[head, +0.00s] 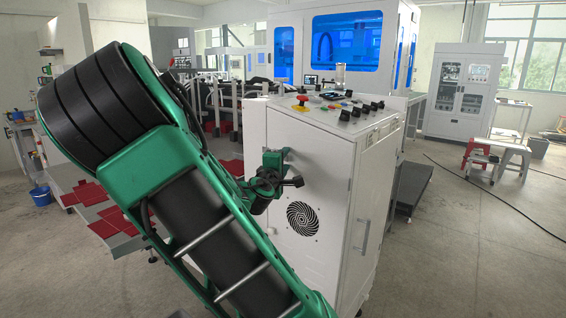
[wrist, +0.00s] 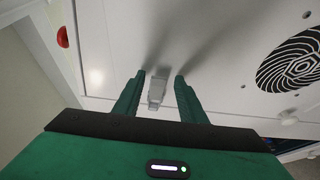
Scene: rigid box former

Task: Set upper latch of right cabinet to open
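The white cabinet (head: 325,155) stands in front of me, with my arm reaching across its left part in the head view. In the wrist view its panel (wrist: 225,55) fills most of the picture. A small light-grey latch (wrist: 156,92) on this panel lies between the two green fingers of my gripper (wrist: 160,77). The fingers are apart, one on each side of the latch, with a visible gap on both sides. Whether the fingertips touch the panel is unclear. In the head view my arm and wrist hide the latch.
A round black fan grille (head: 302,218) and a small white knob (wrist: 289,118) are on the panel near the latch. A red button (head: 301,100) and several black switches are on the cabinet top. A stool (head: 497,160) stands at right; the floor between is mostly clear.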

